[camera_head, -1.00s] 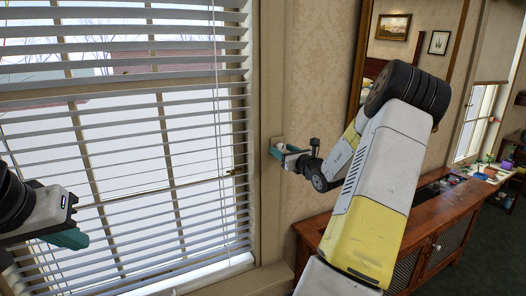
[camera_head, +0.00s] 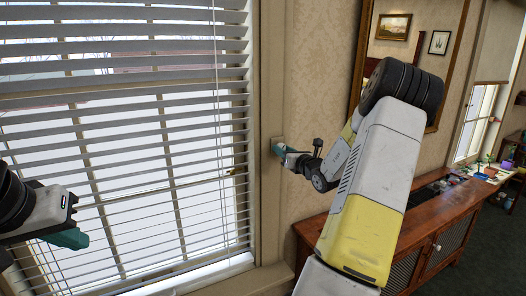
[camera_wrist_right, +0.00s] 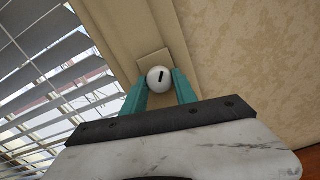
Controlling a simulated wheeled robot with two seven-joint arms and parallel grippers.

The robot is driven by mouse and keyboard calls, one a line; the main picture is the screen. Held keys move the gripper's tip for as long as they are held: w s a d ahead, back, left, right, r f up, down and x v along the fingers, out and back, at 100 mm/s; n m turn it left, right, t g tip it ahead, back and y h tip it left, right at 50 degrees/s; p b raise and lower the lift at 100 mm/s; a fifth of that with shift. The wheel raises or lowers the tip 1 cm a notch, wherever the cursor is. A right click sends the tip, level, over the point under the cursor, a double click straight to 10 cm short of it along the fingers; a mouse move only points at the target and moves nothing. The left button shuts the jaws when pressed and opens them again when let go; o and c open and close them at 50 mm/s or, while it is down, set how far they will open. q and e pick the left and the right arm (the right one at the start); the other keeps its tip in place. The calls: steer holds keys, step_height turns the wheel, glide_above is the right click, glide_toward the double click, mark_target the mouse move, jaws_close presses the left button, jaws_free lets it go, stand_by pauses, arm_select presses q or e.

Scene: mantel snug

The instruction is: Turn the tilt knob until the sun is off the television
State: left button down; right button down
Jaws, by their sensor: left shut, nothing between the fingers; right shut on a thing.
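The tilt knob (camera_wrist_right: 158,78) is a white round knob with a black line mark, on a small beige plate (camera_wrist_right: 153,62) on the window frame's right side. My right gripper (camera_wrist_right: 160,90) is shut on it, one teal finger on each side. In the head view, my right gripper (camera_head: 281,150) hides most of the knob. The mark leans a little off the fingers' line. The blind (camera_head: 120,130) has its slats tilted, with bright gaps between them. My left gripper (camera_head: 72,238) is shut and empty in front of the blind. No television is in view.
A wooden cabinet (camera_head: 440,215) stands under a framed mirror (camera_head: 405,50) right of the window. A pull cord (camera_head: 217,120) hangs down the blind. A second window (camera_head: 478,115) with a shade is at far right.

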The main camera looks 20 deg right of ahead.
steer(key=c, duration=1)
jaws_free()
steer(key=s, duration=0.8)
steer(key=shift+d, duration=0.3)
